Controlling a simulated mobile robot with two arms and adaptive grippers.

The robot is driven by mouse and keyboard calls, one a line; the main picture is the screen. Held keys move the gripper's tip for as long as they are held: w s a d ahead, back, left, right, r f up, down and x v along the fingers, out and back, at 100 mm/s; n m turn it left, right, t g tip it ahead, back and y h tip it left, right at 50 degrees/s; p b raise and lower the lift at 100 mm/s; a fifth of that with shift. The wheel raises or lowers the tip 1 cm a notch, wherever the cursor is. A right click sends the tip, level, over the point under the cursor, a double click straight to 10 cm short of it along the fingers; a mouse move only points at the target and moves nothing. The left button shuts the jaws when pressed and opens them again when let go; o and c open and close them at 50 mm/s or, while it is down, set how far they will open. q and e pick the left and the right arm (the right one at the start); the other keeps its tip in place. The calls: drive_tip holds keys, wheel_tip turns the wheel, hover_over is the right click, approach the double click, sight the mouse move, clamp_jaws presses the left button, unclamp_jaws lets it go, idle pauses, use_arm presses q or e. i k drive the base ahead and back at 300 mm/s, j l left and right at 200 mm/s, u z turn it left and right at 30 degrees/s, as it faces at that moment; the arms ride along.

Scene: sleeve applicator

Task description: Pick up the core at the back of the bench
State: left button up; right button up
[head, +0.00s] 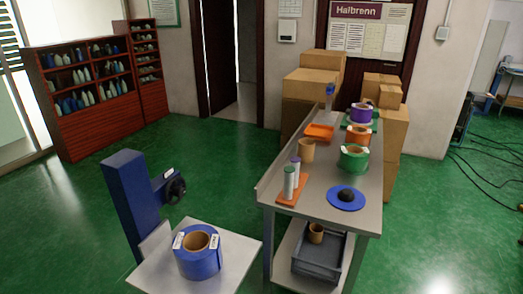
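A tan cardboard core (307,153) stands upright on the grey bench (318,183), close to its left edge and about halfway along its length. It looks empty and nothing touches it. A second tan core (316,233) sits in a dark grey crate (319,262) on the bench's lower shelf. Neither of my grippers is in the head view, so their state does not show.
Near the core are an orange tray (319,132), capped tubes on an orange base (286,200), and green (354,159), orange (358,136) and purple (361,113) rolls. A blue roll (198,262) sits on the front stand beside a blue post (134,200). Green floor left of the bench is clear.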

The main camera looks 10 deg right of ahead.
sight(306, 151)
drive_tip(key=i+l+u, duration=0.1)
drive_tip(key=l+u, duration=0.3)
drive_tip(key=l, duration=0.15)
drive_tip(key=l+u, duration=0.4)
drive_tip(key=l, duration=0.15)
drive_tip(key=l+u, duration=0.4)
drive_tip(key=l, duration=0.15)
drive_tip(key=k+l+u, duration=0.1)
drive_tip(key=l+u, duration=0.3)
drive_tip(key=l, duration=0.15)
